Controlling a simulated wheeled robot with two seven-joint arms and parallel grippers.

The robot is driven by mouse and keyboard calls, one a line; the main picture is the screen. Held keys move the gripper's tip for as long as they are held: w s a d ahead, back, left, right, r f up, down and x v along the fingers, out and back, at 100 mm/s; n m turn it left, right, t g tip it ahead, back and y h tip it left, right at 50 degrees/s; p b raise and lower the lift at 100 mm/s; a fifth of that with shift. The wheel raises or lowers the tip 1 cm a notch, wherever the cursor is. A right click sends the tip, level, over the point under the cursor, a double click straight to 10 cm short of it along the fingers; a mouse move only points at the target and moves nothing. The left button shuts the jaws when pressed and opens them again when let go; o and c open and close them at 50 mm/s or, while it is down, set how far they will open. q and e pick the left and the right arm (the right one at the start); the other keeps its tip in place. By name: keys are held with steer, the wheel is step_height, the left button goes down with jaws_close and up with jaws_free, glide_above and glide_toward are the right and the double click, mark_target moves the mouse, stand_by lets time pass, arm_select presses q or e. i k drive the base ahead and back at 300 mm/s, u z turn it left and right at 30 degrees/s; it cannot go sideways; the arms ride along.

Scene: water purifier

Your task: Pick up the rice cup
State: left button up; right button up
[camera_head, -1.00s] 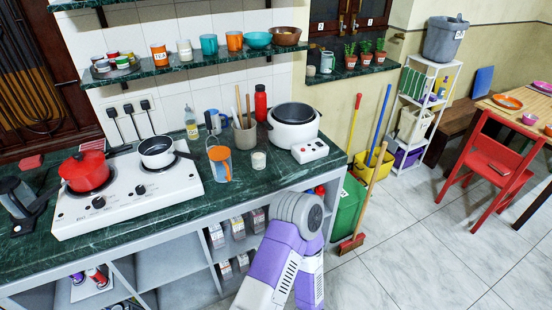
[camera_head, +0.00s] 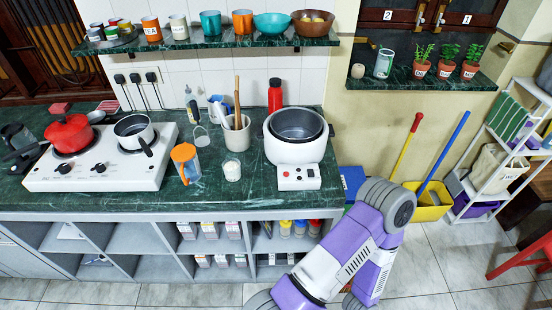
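A small cup (camera_head: 232,168) with white contents stands upright on the green marble counter (camera_head: 225,203). It looks like the rice cup, though I cannot read a label on it. It is just left of the white rice cooker (camera_head: 294,150) and in front of a beige utensil holder (camera_head: 237,138). Nothing holds it. One of my purple arms crosses the lower right of the view, below and right of the cup. Neither of my grippers shows in the view.
An orange-lidded jug (camera_head: 186,163) stands left of the cup. A white stove (camera_head: 98,172) bears a red pot (camera_head: 69,133) and a small pan (camera_head: 134,131). A shelf (camera_head: 220,43) with cups and bowls hangs above. A yellow bucket (camera_head: 428,212) stands on the floor at right.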

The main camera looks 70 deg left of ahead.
mark_target(231, 167)
steer(key=i, duration=0.35)
steer(key=u, duration=3)
